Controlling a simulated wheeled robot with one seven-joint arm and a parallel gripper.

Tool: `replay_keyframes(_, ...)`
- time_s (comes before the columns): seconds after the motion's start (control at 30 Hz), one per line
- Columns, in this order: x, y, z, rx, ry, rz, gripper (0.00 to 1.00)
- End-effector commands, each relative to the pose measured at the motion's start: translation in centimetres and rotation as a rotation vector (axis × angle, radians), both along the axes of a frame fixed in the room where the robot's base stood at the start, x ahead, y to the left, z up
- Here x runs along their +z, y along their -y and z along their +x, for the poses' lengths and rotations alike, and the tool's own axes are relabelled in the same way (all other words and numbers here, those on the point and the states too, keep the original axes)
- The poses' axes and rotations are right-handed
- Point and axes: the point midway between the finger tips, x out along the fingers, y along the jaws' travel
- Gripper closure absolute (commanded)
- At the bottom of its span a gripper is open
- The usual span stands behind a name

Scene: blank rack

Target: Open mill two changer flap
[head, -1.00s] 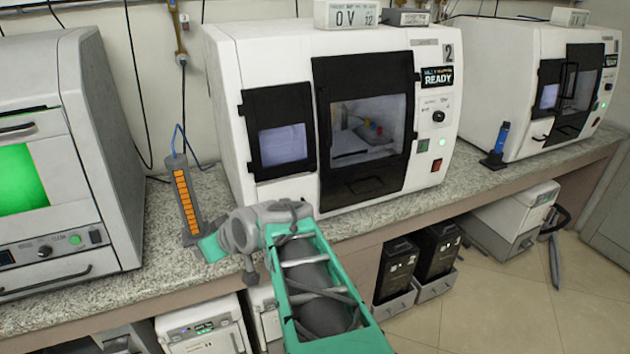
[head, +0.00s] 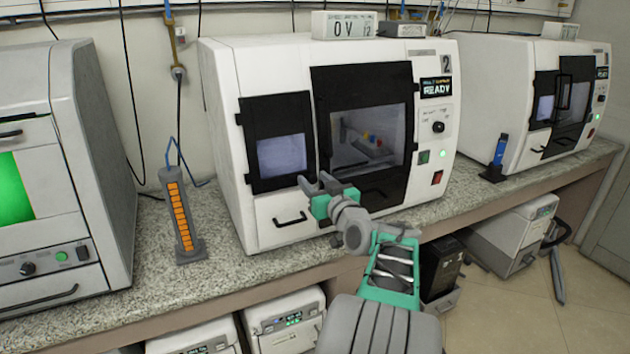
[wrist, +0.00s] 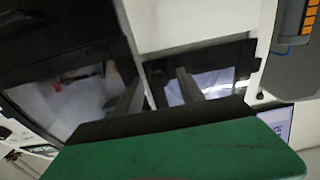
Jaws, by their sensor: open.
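Mill two (head: 255,65) is the white machine in the middle of the bench, marked "2" and READY. Its small black-framed flap (head: 278,183) on the left front has a pale window and looks closed. The larger dark door (head: 362,85) is beside it on the right. My gripper (head: 317,182) is open and empty in front of the mill, near the flap's lower right corner. In the wrist view, my two fingers (wrist: 157,92) point at the mill front, with the flap (wrist: 240,58) behind the right finger. Any contact cannot be told.
A grey stand with orange strips (head: 181,215) is on the bench left of the mill. A drawer with a black handle (head: 290,220) is below the flap. A grey machine (head: 95,150) stands at left, another white mill (head: 490,80) at right.

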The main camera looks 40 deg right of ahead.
Motion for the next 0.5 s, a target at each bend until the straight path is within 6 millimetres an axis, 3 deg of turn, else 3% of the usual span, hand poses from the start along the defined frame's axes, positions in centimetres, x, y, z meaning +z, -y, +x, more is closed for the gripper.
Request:
replay_keyframes(0.2, -0.03, 0.01, 0.07, 0.000, 0.000, 0.000, 0.55)
replay_keyframes(0.5, -0.03, -0.03, 0.07, 0.001, -0.001, 0.000, 0.80)
